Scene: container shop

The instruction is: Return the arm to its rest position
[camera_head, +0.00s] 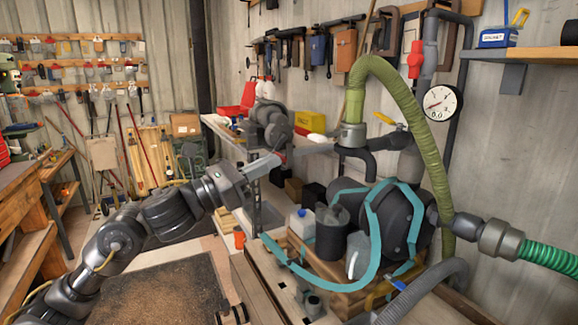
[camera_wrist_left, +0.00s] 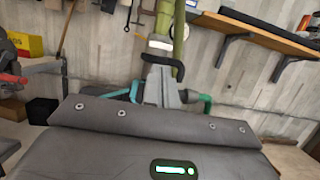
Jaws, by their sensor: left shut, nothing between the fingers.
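My left arm (camera_head: 170,212) reaches in from the left in the head view, stretched out over the floor. Its gripper (camera_head: 277,160) is at the far end, raised, with its fingers shut and nothing between them. It is in front of the back bench and left of the machine with the green hose. In the left wrist view the grey gripper body (camera_wrist_left: 160,150) fills the bottom. My right gripper is not in view.
The dark machine (camera_head: 400,215) with teal straps stands on a wooden crate to the right. A thick green hose (camera_head: 425,125) arches above it. A wooden workbench (camera_head: 30,185) is at the far left. A dark brown mat (camera_head: 150,290) lies on the floor below the arm.

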